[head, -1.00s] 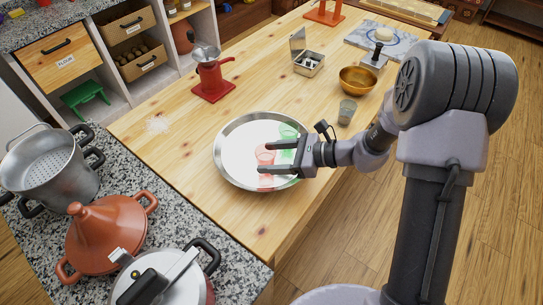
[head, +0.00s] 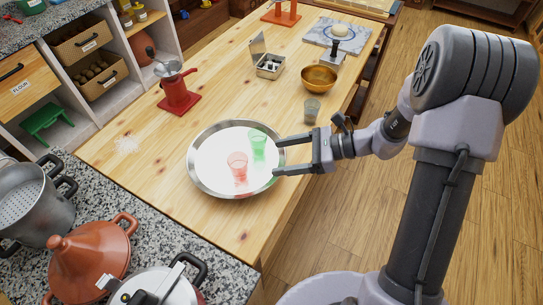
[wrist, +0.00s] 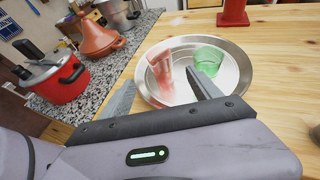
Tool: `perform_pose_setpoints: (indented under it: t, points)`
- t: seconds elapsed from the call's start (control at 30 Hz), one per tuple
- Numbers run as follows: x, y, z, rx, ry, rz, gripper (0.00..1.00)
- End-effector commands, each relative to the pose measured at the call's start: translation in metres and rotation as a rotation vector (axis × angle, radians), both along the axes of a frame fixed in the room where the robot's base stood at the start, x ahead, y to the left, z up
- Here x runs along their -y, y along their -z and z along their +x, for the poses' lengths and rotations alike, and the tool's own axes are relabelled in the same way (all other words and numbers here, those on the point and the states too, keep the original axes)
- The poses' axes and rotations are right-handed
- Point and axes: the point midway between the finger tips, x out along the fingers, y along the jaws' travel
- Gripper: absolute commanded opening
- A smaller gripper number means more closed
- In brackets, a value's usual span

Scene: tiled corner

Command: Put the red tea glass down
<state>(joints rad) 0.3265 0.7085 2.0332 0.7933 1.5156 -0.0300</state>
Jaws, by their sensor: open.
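The red tea glass (head: 237,165) stands upright on the round silver tray (head: 205,183), near its middle. A green glass (head: 258,144) stands on the tray just behind and to the right of it. My gripper (head: 277,157) is open and empty at the tray's right edge, its fingers pointing left, apart from both glasses. In the wrist view the red glass (wrist: 162,70) shows beyond the open fingers, left of the green glass (wrist: 208,60). The tray (wrist: 235,85) lies flat on the wooden table.
A grey glass (head: 311,110) and a brass bowl (head: 319,78) stand on the table behind my gripper. A red grinder (head: 178,90) is at the back left. A terracotta tagine (head: 88,258) and pots stand on the granite counter at the left. The table in front of the tray is clear.

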Motion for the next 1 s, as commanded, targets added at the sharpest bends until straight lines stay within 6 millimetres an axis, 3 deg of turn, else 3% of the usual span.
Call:
perform_pose_setpoints:
  t: [0.13,0.2,0.27,0.37,0.5,0.6,0.8,1.0]
  points:
    - [0.001,-0.006,-0.004,0.017,-0.020,-0.018,0.73]
    - [-0.004,-0.026,-0.017,0.080,-0.089,-0.086,0.73]
    - [-0.009,-0.051,-0.038,0.177,-0.192,-0.195,0.73]
    - [-0.009,-0.091,-0.088,0.391,-0.396,-0.436,0.73]
    - [0.012,-0.128,-0.146,0.709,-0.626,-0.785,0.73]
    - [0.030,-0.146,-0.170,0.903,-0.727,-0.999,0.73]
    - [0.050,-0.164,-0.189,1.101,-0.805,-1.221,0.73]
    - [0.052,-0.165,-0.190,1.113,-0.811,-1.239,0.73]
